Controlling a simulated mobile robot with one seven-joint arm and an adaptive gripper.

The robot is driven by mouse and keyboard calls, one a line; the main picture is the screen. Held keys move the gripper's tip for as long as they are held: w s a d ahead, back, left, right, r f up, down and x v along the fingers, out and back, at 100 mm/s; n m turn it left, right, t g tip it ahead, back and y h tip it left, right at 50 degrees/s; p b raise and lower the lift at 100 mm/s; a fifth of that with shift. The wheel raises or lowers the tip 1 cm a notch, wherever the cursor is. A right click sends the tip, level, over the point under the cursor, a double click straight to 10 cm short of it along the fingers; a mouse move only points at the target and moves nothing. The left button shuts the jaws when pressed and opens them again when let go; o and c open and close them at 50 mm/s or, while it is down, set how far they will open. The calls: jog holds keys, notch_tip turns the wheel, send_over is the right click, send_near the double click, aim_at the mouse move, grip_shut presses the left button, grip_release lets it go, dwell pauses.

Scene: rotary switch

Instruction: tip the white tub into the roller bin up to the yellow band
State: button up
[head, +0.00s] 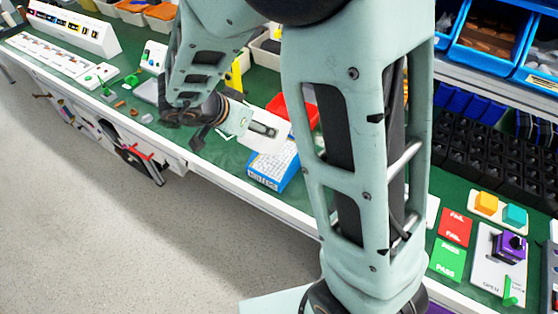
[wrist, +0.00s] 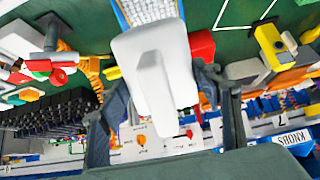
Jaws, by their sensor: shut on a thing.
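The white tub (head: 262,128) is in my gripper (head: 236,118), tilted above the bench. In the wrist view the tub (wrist: 155,85) sits between the two dark fingers of my gripper (wrist: 158,90), which are shut on it. The roller bin (head: 264,182) is a blue box with a printed front label and small white pieces inside. It stands just below and beyond the tub's far end. In the wrist view only part of the bin (wrist: 124,16) shows past the tub, full of white pieces. I cannot make out the yellow band or whether anything is leaving the tub.
A red bin (head: 299,108) stands right behind the roller bin. My arm hides the bench to its right. Red and green pads (head: 455,228) and a purple switch (head: 509,246) lie at right. Small parts (head: 108,92) are at left. The bench's front edge is close to the roller bin.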

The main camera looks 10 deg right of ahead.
aim_at(253, 144)
jog(key=shift+s+a+f+b, duration=0.1)
jog(key=shift+f+b, duration=0.55)
jog(key=shift+b, duration=0.45)
jog(key=f+t+h+b, duration=0.1)
jog(key=b, duration=0.1)
jog(key=f+t+h+b, duration=0.1)
jog(key=b, duration=0.2)
jog(key=s+a+f+h+b, duration=0.1)
jog(key=f+b, duration=0.1)
jog(key=b, duration=0.1)
jog(key=shift+t, duration=0.4)
jog(key=shift+a+b, duration=0.1)
jog(key=shift+b, duration=0.35)
jog(key=shift+h, duration=0.3)
